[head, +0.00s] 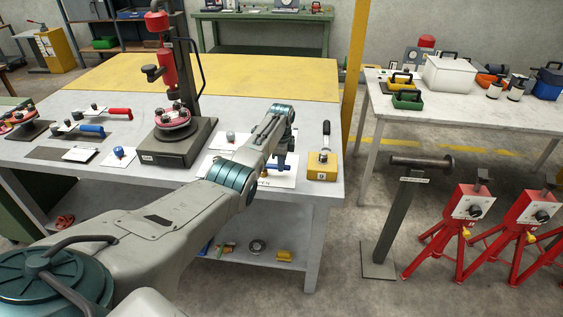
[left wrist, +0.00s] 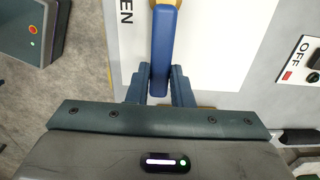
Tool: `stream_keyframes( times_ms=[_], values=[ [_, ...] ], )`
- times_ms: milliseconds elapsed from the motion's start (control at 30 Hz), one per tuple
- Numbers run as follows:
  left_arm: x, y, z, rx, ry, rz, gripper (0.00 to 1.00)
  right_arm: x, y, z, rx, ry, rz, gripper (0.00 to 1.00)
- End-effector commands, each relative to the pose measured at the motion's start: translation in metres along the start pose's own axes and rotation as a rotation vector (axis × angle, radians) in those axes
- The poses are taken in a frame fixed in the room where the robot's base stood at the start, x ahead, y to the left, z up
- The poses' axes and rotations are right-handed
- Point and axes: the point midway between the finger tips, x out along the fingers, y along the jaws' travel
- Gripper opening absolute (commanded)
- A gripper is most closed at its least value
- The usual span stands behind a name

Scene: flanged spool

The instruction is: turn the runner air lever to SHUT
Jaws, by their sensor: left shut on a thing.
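The lever has a blue handle (left wrist: 161,48) and a yellow-brass part (left wrist: 166,3) at the top edge of the left wrist view. It lies over a white plate (left wrist: 215,45), which also shows on the bench in the head view (head: 287,182). Letters "EN" show on the plate left of the handle; the rest of the word is cut off. My left gripper (left wrist: 160,88) is shut on the near end of the blue handle. In the head view my left gripper (head: 281,165) is low over the plate, and my arm hides most of the lever. My right gripper is not in view.
A press-like stand (head: 170,120) rises left of my arm on the grey bench (head: 130,190). A yellow block with an upright handle (head: 322,165) stands close on the right. Red tripods (head: 470,210) and a post (head: 398,215) stand on the floor at right.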

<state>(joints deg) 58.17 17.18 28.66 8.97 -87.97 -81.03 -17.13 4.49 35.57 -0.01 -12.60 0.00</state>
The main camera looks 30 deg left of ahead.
Motion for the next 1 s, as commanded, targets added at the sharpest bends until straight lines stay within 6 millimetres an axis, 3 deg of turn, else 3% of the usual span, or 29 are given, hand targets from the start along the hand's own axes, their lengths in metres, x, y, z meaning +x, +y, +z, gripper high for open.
stream_keyframes(
  times_ms=[200, 233, 333, 700, 867, 1000],
  values=[
    [0.000, 0.000, 0.000, 0.003, 0.000, 0.001, 0.00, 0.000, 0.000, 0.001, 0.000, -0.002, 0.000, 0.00],
    [0.000, 0.000, 0.000, 0.003, 0.000, 0.001, 0.24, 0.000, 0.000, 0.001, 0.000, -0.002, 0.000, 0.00],
    [0.001, 0.000, 0.000, 0.002, 0.000, 0.001, 0.42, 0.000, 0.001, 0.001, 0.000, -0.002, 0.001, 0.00],
    [-0.005, 0.000, 0.000, 0.000, 0.000, -0.001, 0.42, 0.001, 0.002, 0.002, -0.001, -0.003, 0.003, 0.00],
    [-0.027, -0.001, 0.000, 0.000, 0.000, -0.004, 0.42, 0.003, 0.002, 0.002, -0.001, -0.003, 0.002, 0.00],
    [-0.056, -0.001, 0.000, 0.000, 0.000, -0.004, 0.42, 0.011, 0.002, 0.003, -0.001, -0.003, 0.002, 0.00]
  ],
)
